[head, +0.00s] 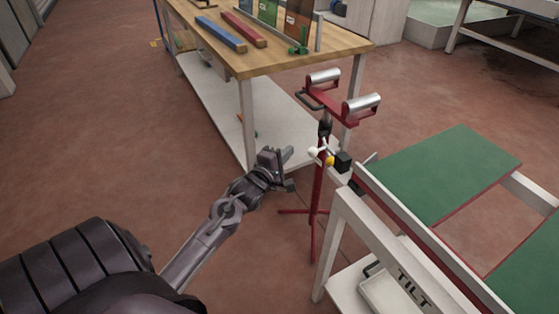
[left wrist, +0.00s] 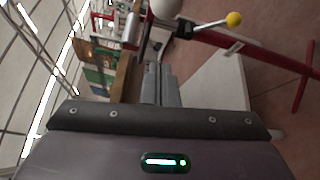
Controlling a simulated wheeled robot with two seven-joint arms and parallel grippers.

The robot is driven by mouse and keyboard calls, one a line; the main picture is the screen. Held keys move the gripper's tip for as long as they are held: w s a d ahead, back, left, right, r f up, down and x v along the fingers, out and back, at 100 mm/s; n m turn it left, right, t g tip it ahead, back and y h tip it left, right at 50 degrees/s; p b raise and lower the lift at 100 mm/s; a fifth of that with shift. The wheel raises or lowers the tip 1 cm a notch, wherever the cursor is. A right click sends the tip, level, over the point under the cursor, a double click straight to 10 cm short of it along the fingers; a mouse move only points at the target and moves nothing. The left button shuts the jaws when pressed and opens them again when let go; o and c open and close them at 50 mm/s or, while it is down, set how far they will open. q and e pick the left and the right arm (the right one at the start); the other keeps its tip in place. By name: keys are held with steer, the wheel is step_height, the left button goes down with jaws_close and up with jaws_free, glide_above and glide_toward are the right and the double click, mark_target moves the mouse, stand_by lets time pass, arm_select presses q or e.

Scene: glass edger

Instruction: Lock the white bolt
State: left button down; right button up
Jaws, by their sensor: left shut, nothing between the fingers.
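The white bolt appears to be the round white knob (head: 313,152) beside the red roller stand (head: 317,200). A small yellow ball (head: 329,161) on a thin light lever sits just right of it, near a black block (head: 343,162). In the left wrist view the white knob (left wrist: 165,8) is cut by the top edge, and the yellow ball (left wrist: 234,18) is to its right. My left gripper (head: 287,154) is shut and empty, a little left of the white knob and apart from it. Its closed fingers (left wrist: 161,86) show in the left wrist view. My right gripper is out of view.
A wooden-topped workbench (head: 300,55) with a white lower shelf (head: 205,95) stands behind. The stand's rollers (head: 361,105) rise above the knobs. At right is a white-framed table with green panels (head: 445,170) and a TILT label (head: 412,289). Floor at left is clear.

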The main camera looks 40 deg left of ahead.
mark_target(311, 156)
arm_select(q)
steer(key=d, duration=0.2)
steer(key=d+p, duration=0.1)
steer(key=d, duration=0.1)
steer(key=w+d+p, duration=0.1)
steer(key=d, duration=0.1)
steer(key=shift+d+r, duration=0.3)
steer(key=shift+r, duration=0.1)
steer(key=shift+s+d+f, duration=0.1)
steer(key=shift+d+f, duration=0.05)
steer(key=shift+d, duration=0.15)
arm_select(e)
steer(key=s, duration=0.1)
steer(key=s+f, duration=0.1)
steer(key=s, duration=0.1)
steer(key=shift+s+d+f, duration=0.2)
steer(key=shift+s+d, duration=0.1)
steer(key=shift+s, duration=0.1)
arm_select(q)
steer(key=shift+a, duration=0.1)
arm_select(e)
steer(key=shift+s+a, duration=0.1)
